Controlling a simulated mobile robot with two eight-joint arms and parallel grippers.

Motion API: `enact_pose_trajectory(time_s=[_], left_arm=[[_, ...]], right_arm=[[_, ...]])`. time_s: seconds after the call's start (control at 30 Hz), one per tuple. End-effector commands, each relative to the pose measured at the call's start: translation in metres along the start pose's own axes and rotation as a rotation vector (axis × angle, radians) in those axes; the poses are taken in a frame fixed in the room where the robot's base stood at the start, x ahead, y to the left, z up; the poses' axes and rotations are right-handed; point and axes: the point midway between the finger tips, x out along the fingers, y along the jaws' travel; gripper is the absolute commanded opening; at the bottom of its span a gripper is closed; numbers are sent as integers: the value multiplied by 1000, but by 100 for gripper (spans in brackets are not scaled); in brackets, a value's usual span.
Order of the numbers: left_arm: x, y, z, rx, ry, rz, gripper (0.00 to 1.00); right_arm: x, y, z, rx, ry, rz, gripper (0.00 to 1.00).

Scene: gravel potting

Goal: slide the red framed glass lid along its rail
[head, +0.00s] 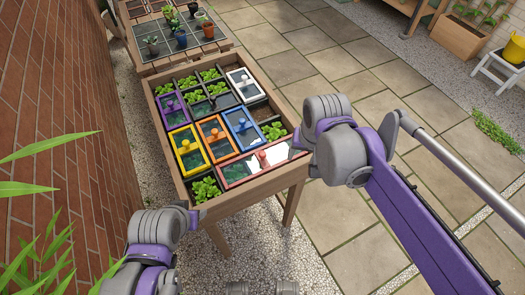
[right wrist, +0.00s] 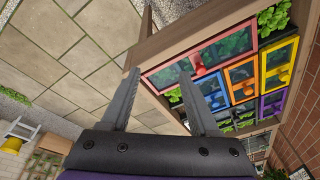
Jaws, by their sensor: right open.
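The red framed glass lid (head: 236,173) lies at the near end of the wooden planter table, with a red knob (head: 262,158) on top. In the right wrist view the lid (right wrist: 226,48) and its knob (right wrist: 200,70) are beyond my fingers. My right gripper (right wrist: 160,72) is open with nothing between its fingers, beside the table's corner and apart from the knob. In the head view my right arm covers the lid's right end. My left gripper (head: 198,213) is near the table's near left corner; its fingers cannot be made out.
Yellow (head: 183,163), orange (head: 208,152), blue (head: 253,142), purple (head: 162,114) and white (head: 231,77) framed lids sit behind the red one, among green plants. A second table (head: 135,48) with pots stands behind. A brick wall (head: 60,120) is at left; paving is open at right.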

Motion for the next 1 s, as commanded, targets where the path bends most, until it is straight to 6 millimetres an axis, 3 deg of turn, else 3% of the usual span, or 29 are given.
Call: enact_pose_trajectory(time_s=[0.03, 0.2, 0.4, 0.67, 1.0], left_arm=[[1, 0, 1, 0, -1, 0, 50], [3, 0, 3, 0, -2, 0, 50], [4, 0, 4, 0, -3, 0, 50], [5, 0, 5, 0, -4, 0, 50], [8, 0, 8, 0, -6, 0, 50]], right_arm=[[3, -18, -16, 15, -31, 5, 62], [18, -68, -51, 83, -124, 39, 62], [35, -106, -70, 136, -188, 79, 62], [51, -115, -71, 153, -204, 92, 62], [112, -110, -58, 151, -203, 91, 62]])
